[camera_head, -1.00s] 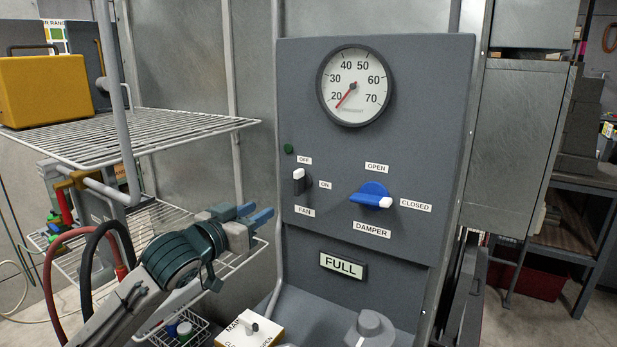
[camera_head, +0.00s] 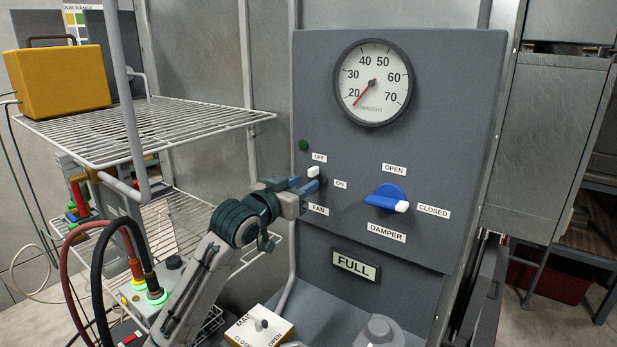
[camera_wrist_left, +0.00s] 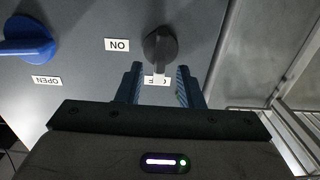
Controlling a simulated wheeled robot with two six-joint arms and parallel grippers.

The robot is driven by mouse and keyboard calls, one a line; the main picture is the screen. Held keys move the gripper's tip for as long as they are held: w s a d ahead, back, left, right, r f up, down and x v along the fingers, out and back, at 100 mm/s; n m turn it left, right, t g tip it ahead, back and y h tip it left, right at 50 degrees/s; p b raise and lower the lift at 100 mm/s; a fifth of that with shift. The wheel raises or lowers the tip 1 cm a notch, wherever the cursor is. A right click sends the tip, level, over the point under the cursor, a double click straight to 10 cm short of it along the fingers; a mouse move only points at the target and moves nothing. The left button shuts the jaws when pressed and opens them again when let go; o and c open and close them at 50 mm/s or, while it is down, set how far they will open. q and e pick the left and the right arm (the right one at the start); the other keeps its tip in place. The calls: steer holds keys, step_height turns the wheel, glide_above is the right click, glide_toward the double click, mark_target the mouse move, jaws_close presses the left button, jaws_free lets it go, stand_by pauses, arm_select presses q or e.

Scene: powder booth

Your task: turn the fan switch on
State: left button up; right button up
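The fan switch (camera_head: 314,172) is a small dark rotary knob with a white tip on the grey panel (camera_head: 440,110). Its white tip points up at the OFF label (camera_head: 319,158); the ON label (camera_head: 340,184) is to its right. In the left wrist view, turned upside down, the fan switch (camera_wrist_left: 160,45) shows just beyond my fingers. My left gripper (camera_head: 306,185) is at the switch from the left, its blue fingers apart. In the wrist view, the left gripper (camera_wrist_left: 158,84) is open, with the OFF label partly seen between its fingers. Contact cannot be told. My right gripper is out of view.
A blue damper handle (camera_head: 385,199) points to CLOSED on the right. A gauge (camera_head: 373,83) sits above, and a dark green lamp (camera_head: 303,145) is above the switch. A wire shelf (camera_head: 190,120) with a yellow case (camera_head: 65,82) stands left. A FULL sign (camera_head: 356,265) is below.

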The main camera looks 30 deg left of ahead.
arm_select(q)
steer(key=shift+w+d+r, duration=0.1)
steer(key=shift+w, duration=0.55)
steer(key=shift+w+d, duration=0.1)
steer(key=shift+w, duration=0.7)
steer(key=shift+c, duration=0.2)
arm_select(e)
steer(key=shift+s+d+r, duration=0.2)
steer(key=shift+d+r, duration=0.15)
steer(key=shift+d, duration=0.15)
